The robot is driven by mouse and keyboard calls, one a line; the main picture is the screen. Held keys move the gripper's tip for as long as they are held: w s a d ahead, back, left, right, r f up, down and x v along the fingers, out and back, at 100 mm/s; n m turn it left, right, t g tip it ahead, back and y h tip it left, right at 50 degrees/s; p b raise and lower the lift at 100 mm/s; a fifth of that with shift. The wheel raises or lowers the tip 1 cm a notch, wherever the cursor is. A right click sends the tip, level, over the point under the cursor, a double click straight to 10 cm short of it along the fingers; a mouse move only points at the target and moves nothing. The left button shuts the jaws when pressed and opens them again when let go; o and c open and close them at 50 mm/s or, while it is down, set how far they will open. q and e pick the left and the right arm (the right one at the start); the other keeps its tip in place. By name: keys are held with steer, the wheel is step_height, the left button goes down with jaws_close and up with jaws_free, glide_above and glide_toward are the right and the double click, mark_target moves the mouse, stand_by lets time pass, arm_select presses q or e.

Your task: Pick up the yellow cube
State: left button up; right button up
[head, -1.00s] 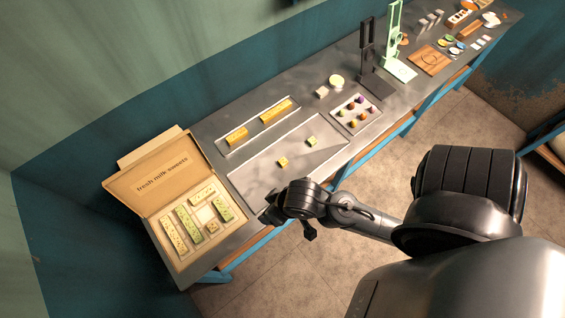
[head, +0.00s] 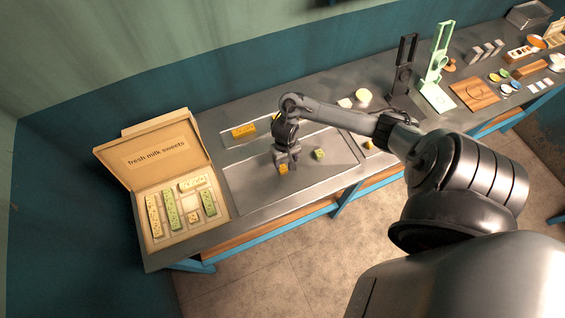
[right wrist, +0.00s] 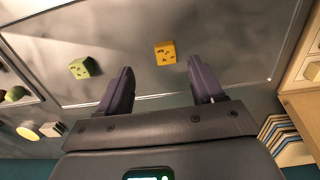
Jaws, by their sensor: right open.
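The yellow cube (head: 283,169) sits on the large grey tray (head: 245,190) in the head view, just below my right gripper (head: 287,160). In the right wrist view the yellow cube (right wrist: 165,53) lies beyond the fingertips, roughly between their lines, with dark marks on its faces. My right gripper (right wrist: 163,78) is open and empty, pointing down at the tray. A green cube (head: 320,154) sits on the same tray to the right; it also shows in the right wrist view (right wrist: 83,68). My left gripper is not in view.
An open box of milk sweets (head: 160,215) stands at the left table end. A narrow tray with a yellow bar (head: 243,130) lies behind the large tray. Black (head: 403,65) and green (head: 437,65) stands rise at the right. The tray's front is bare.

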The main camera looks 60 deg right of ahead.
mark_target(283, 168)
steer(key=f, duration=0.1)
steer(key=w+f+b, duration=0.1)
steer(key=f, duration=0.1)
steer(key=shift+w+f, duration=0.2)
steer(key=shift+d+f+b, duration=0.15)
steer(key=shift+f+b, duration=0.25)
steer(key=shift+f, duration=0.6)
steer(key=shift+w+d+f+b, duration=0.15)
steer(key=shift+f+b, duration=0.15)
steer(key=shift+f, duration=0.85)
steer(key=shift+w+d+f+b, duration=0.1)
steer(key=shift+f+b, duration=0.15)
steer(key=shift+f, duration=0.9)
steer(key=c, duration=1.1)
